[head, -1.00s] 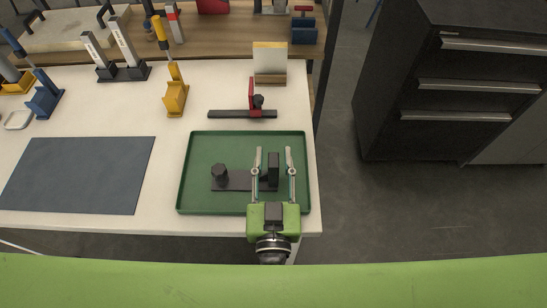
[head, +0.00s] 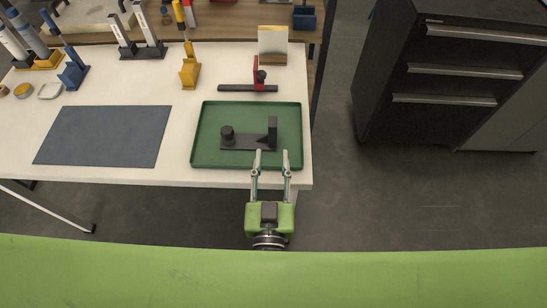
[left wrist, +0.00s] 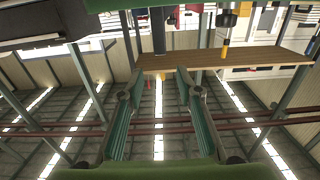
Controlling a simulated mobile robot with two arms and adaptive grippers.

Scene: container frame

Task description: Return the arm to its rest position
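My left gripper (head: 272,155) comes in from the bottom of the head view, at the front edge of the green tray (head: 200,148). Its two fingers stand apart with nothing between them. The fingertips overlap the tray's front part in the picture, just below the black fixture (head: 243,142) lying in the tray. That fixture is a flat bar with a round knob at its left end and an upright block at its right end. In the left wrist view the gripper (left wrist: 156,78) is also open and empty. My right gripper is not in view.
A grey mat (head: 105,136) lies left of the tray on the white table (head: 130,85). A red and black clamp (head: 255,76) and a yellow holder (head: 190,70) stand behind. A dark drawer cabinet (head: 400,130) is at the right, with bare floor before it.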

